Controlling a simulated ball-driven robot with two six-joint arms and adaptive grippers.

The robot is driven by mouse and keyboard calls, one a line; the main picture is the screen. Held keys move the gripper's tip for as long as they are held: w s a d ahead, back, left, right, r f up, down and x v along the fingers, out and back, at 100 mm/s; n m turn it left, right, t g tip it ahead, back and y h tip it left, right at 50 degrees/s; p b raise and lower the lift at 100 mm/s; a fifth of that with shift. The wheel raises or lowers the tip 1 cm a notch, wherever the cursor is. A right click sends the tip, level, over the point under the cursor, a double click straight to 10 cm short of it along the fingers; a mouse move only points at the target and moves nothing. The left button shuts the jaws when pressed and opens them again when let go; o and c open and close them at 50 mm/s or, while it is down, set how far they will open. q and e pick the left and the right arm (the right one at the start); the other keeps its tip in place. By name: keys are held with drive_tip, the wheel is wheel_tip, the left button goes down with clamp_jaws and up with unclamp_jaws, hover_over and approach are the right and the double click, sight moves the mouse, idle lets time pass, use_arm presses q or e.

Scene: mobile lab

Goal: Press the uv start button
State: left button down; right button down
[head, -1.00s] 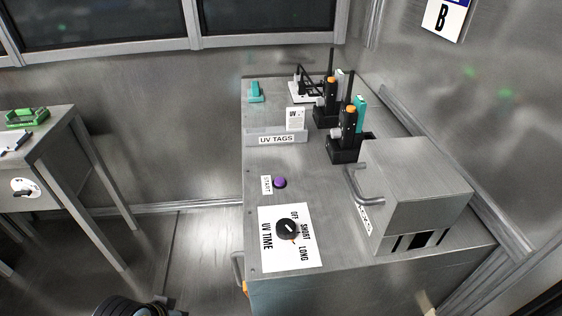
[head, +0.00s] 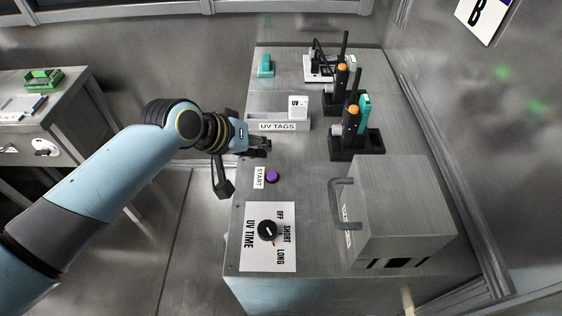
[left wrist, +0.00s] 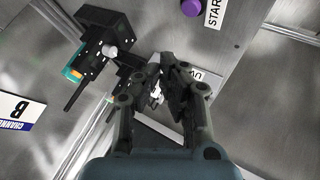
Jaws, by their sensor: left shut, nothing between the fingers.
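The uv start button is a round purple button (head: 272,176) on the metal bench top, beside a white START label (head: 259,178). It also shows at the top of the left wrist view (left wrist: 192,7). My left gripper (head: 264,146) is shut and empty. It is just beyond the button in the head view, near the UV TAGS holder (head: 278,126), and apart from the button. In the left wrist view the fingers (left wrist: 172,72) point towards the bench. My right gripper is not in view.
The UV TIME dial (head: 267,230) sits on a white plate nearer than the button. A metal box with a handle (head: 400,205) stands to the right. Black holders with upright tools (head: 357,143) stand behind it. The bench top around the button is clear.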

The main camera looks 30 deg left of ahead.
sight(270, 173)
use_arm(q)
drive_tip(key=shift+w+d+r, duration=0.2)
drive_tip(key=shift+w+r, duration=0.3)
drive_tip(key=shift+r, duration=0.05)
drive_tip(key=shift+w+d+r, duration=0.15)
drive_tip(key=shift+w+r, duration=0.35)
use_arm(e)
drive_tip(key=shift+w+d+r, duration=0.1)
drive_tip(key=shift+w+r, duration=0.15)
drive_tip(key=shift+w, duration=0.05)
use_arm(q)
drive_tip(key=shift+f, duration=0.15)
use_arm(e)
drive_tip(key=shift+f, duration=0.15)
